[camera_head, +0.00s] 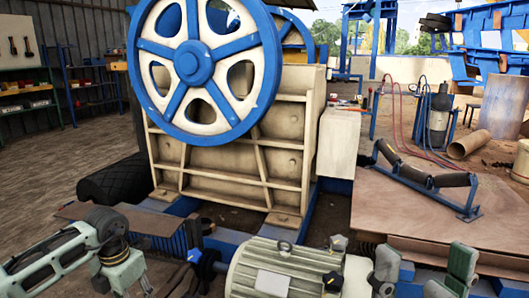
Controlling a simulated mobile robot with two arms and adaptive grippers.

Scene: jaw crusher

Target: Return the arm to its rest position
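My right gripper (424,262) is at the bottom right of the head view. Its two grey-green finger pads stand well apart, with nothing visible held between them. It is to the right of the grey electric motor (272,270), in front of the brown sheet on the right. My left arm comes in from the lower left. My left gripper (122,272) is at the bottom edge, partly cut off, so its fingers cannot be made out. The jaw crusher (228,150), cream with a large blue-and-white flywheel (194,62), stands beyond both arms.
The motor lies between my arms, close to both. A brown platform (420,205) on the right bears a roller frame (430,178). A black cylinder (115,178) lies left of the crusher. Shelves (25,85) line the left wall. Bare floor (60,165) shows at the left.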

